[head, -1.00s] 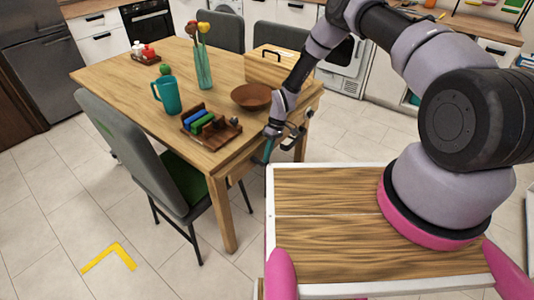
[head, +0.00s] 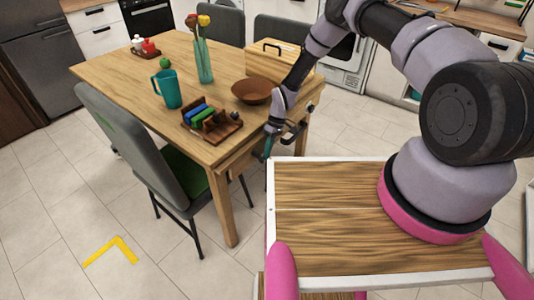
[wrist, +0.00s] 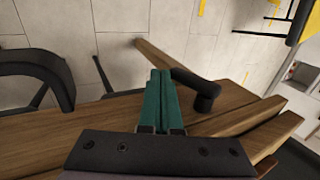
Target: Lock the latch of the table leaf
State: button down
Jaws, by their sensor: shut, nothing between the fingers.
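The wooden table (head: 130,75) stands at the left and centre of the head view. A black lever (head: 295,132), which looks like the latch of the table leaf, sticks out at its near right edge. In the wrist view the lever (wrist: 205,92) is a thick dark bar with a bent end, just right of my fingers. My gripper (head: 268,148) is beside the table's edge, below the top. Its teal fingers (wrist: 160,85) are shut with nothing between them, close to the lever; whether they touch it I cannot tell. The lever's mount is partly hidden.
On the table are a brown bowl (head: 252,91), a teal mug (head: 167,88), a tray of colored items (head: 228,133), a vase (head: 203,62) and a wooden box (head: 265,66). A grey chair (head: 115,120) stands at the near left side.

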jog(key=shift+r, duration=0.15)
jog(key=shift+r, duration=0.65)
jog(key=shift+r, duration=0.1)
jog(key=v, duration=1)
jog(key=shift+r, duration=0.25)
jog(key=shift+w+d, duration=0.1)
jog(key=shift+d, duration=0.05)
